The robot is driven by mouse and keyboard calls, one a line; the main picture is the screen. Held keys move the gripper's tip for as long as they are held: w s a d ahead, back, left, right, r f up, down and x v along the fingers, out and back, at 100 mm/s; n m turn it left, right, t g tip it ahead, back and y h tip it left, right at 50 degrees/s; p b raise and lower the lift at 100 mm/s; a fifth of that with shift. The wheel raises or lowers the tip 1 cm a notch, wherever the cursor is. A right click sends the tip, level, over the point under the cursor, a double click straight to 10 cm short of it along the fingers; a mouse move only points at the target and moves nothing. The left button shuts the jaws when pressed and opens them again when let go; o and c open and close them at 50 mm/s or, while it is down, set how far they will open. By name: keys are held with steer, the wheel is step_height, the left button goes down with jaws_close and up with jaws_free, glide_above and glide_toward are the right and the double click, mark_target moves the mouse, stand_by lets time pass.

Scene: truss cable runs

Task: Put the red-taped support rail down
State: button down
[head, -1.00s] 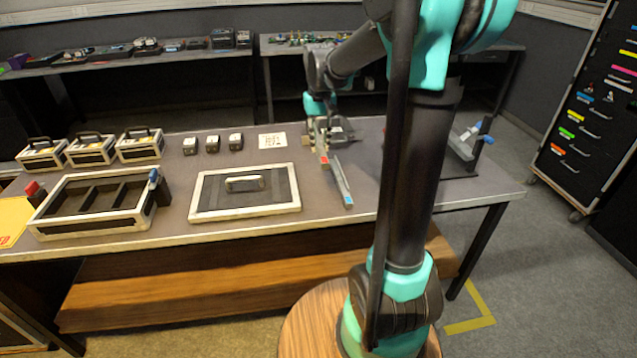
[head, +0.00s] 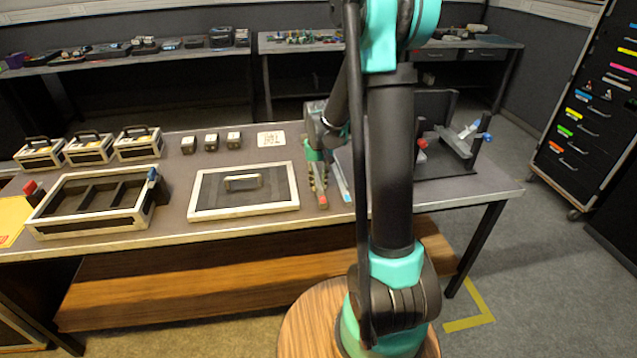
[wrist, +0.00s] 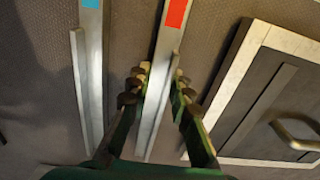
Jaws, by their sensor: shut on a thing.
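The red-taped support rail (wrist: 167,60) is a grey L-shaped bar with a red band near one end. In the wrist view my gripper (wrist: 159,85) has its fingers on either side of this rail and is shut on it. In the head view my gripper (head: 318,184) is over the table, and the rail's red end (head: 323,202) points toward the table's front edge. I cannot tell whether the rail touches the table. The blue-taped rail (wrist: 93,70) lies beside it, roughly parallel and apart; it also shows in the head view (head: 342,181).
A framed panel with a handle (head: 243,208) lies left of the rails. A divided tray (head: 94,228) is farther left, with several small cases and blocks behind. A dark stand with red and blue knobs (head: 455,150) is at right, partly behind my arm.

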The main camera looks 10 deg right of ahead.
steer(key=shift+f, duration=0.15)
steer(key=c, duration=1.4)
jaws_free()
steer(key=shift+o, duration=0.2)
step_height(320, 180, up, 12)
steer(key=s+d+f+t, duration=0.2)
steer(key=s+f, duration=0.2)
steer(key=s, duration=0.7)
steer(key=s+d+f+t, duration=0.2)
steer(key=s+f, duration=0.3)
steer(key=s, duration=0.6)
steer(key=shift+c, duration=0.2)
